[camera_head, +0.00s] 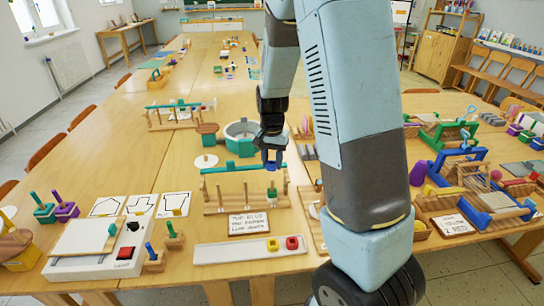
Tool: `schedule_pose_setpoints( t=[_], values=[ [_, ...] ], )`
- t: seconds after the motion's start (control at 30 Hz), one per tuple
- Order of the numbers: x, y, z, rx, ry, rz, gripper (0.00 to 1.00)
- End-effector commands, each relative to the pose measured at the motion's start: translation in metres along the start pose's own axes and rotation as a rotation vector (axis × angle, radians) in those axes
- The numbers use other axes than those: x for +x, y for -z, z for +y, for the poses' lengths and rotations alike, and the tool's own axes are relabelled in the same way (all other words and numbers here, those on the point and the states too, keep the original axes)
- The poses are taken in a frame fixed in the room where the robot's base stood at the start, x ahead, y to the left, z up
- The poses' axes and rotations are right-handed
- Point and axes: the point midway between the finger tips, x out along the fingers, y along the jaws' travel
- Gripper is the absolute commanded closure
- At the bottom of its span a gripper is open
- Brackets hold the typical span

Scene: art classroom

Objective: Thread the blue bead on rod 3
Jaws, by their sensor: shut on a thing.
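My gripper (271,152) points down above the wooden rod rack (248,207) and is shut on the small blue bead (271,162). The bead is held up in the air, apart from the rack as far as I can see. The rack has several thin upright rods and a teal bar across the top behind it. A green bead (271,193) is around a rod on the right side of the rack, below my gripper. The rod numbers cannot be read. My forearm hides part of the right side.
A white tray (222,255) in front holds a yellow bead (272,245) and a red bead (292,242). A lettered card (248,223) lies between tray and rack. A teal round basin (240,133) stands behind. Other wooden toys crowd both sides.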

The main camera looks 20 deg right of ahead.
Motion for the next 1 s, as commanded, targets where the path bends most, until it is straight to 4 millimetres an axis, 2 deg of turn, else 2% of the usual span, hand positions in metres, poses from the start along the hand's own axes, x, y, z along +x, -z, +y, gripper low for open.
schedule_pose_setpoints(
  t=[0.3,1.0],
  values=[
    [0.027,-0.001,0.0,-0.001,-0.002,-0.003,0.91],
    [0.029,-0.001,0.0,-0.002,0.0,0.0,0.91]
  ],
)
